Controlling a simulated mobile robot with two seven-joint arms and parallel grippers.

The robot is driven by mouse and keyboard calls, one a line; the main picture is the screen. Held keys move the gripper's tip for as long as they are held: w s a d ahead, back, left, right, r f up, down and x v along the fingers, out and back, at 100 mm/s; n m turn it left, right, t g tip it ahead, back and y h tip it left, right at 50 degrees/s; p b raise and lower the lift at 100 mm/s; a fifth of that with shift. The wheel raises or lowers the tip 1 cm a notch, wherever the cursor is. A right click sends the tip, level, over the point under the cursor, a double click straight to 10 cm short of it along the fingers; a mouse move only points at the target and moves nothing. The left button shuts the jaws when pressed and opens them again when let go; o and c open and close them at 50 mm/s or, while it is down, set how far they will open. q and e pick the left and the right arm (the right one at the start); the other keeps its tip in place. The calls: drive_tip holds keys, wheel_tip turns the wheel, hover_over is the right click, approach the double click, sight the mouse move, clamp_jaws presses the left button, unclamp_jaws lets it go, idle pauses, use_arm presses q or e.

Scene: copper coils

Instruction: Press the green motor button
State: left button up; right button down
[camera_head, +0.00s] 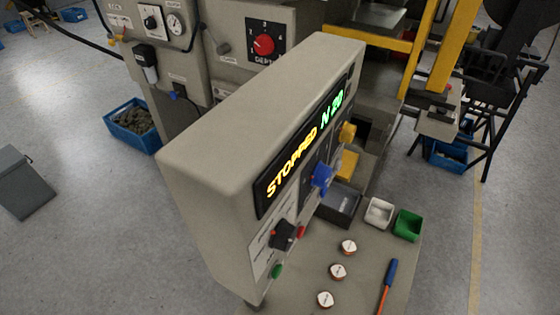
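A green button (277,271) sits low on the front face of a beige control box (225,140), near its lower edge. I take it for the motor button, but its label is too small to read. A red button (300,232) is to its upper right, and a black knob (283,234) is just above it. The box's display (307,143) reads "STOPPED" in yellow and "N 20" in green. Neither of my grippers is in view, and nothing touches the green button.
Below the box, a grey table (365,270) carries several round copper-edged coils, a screwdriver (388,285), a white bin (379,212), a green bin (407,225) and a dark tray (340,205). Blue and yellow knobs stick out from the box face. Machinery with a yellow frame (435,50) stands behind.

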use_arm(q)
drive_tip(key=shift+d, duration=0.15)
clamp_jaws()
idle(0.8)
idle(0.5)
